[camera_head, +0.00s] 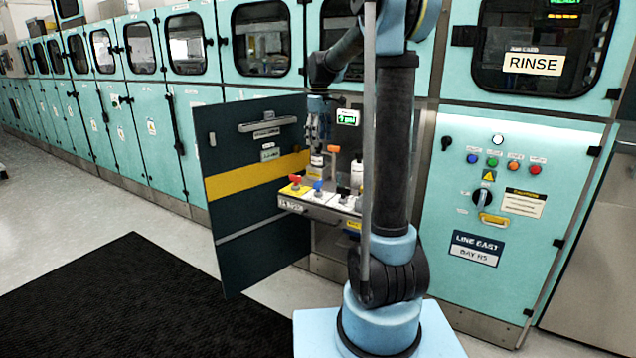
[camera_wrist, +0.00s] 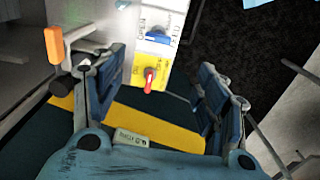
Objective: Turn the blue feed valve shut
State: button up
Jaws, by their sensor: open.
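The blue feed valve (camera_head: 318,186) has a small blue handle on a white plate, on the ledge inside the open cabinet. In the wrist view the blue valve (camera_wrist: 157,36) is near the top, beside a label reading OPEN. The red valve (camera_head: 295,181) on a yellow plate is directly beside it; in the wrist view the red handle (camera_wrist: 149,80) lies between my fingers in the picture. My gripper (camera_head: 318,140) points down above the ledge, apart from the valves. In the wrist view my gripper (camera_wrist: 148,78) is open and empty.
The dark cabinet door (camera_head: 235,200) with its yellow stripe stands open left of the ledge. An orange handle (camera_head: 333,149) rises behind the valves, and a black knob (camera_head: 343,194) is to their right. A black floor mat (camera_head: 120,300) lies at the left front.

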aim_at(318, 181)
jog(key=f, duration=1.7)
jog(key=shift+w+a+f, duration=0.15)
jog(key=shift+w+f, duration=0.1)
jog(key=shift+w, duration=0.1)
jog(key=c, duration=1)
